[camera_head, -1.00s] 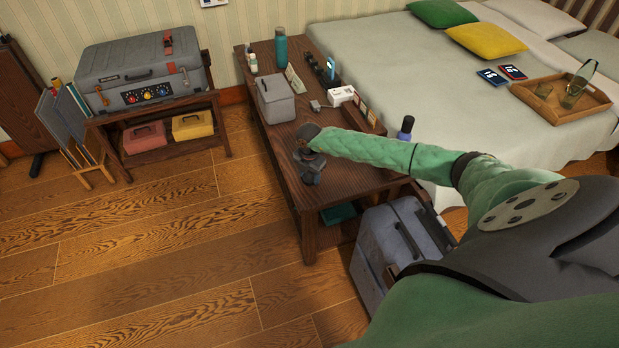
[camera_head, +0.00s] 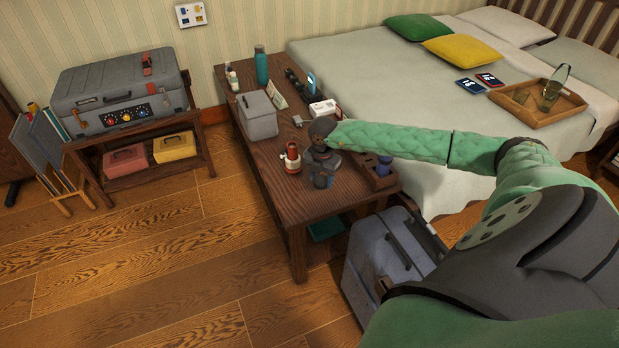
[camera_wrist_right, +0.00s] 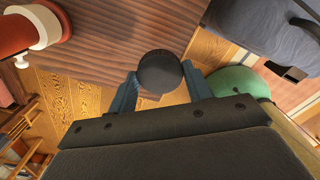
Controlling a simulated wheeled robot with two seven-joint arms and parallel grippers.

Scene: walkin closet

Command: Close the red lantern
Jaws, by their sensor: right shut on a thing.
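The red lantern (camera_head: 292,158) stands upright on the dark wooden table, near its left edge, with a pale band around its body. It also shows, red and white, at the top left of the right wrist view (camera_wrist_right: 28,32). My right gripper (camera_head: 321,180) is just right of the lantern and apart from it. In the right wrist view its blue fingers (camera_wrist_right: 160,82) are shut on a dark round piece (camera_wrist_right: 160,70), seen from its rounded face. The piece is hard to make out in the head view. My left gripper is not in view.
The wooden table (camera_head: 285,195) also holds a grey box (camera_head: 258,117), a teal bottle (camera_head: 261,66) and a white box (camera_head: 322,108). A grey case (camera_head: 385,250) stands on the floor by the table's front right. The bed (camera_head: 400,80) is behind.

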